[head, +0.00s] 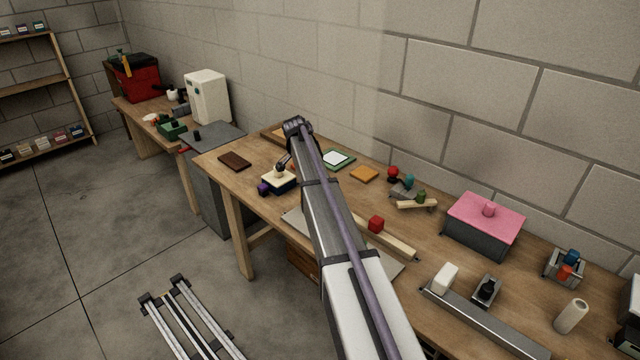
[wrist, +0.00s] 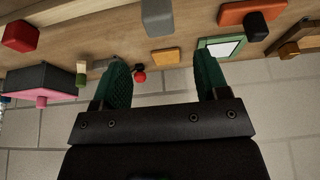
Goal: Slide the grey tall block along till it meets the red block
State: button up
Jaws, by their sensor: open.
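The grey tall block (wrist: 157,17) shows at the top middle of the wrist view, beyond my fingertips and roughly centred between them. In the head view my arm appears to hide it. The red block (head: 376,224) sits on a wooden strip on the workbench, just right of my arm in the head view. It also shows at the left of the wrist view (wrist: 20,37), apart from the grey block. My gripper (wrist: 162,55) is open, its two green fingers wide apart with nothing between them. The head view does not show the fingers clearly.
A pink-lidded box (head: 485,223) stands by the wall, right of the red block. An orange pad (head: 364,174) and a green-framed panel (head: 338,159) lie towards the wall. A long metal channel (head: 484,322) with a white block (head: 445,278) lies at the front right.

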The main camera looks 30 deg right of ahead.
jog(key=b+x, duration=1)
jog(key=x, duration=0.1)
jog(key=shift+a+f, duration=0.1)
jog(key=shift+f, duration=0.05)
jog(key=shift+r, duration=0.2)
jog(key=shift+c, duration=0.3)
grip_shut()
jog(key=s+d, duration=0.1)
jog(key=s, duration=0.4)
jog(key=s+d, duration=0.2)
jog(key=s, duration=0.4)
jog(key=s+d, duration=0.2)
jog(key=s, duration=0.4)
jog(key=shift+o, duration=0.3)
grip_release()
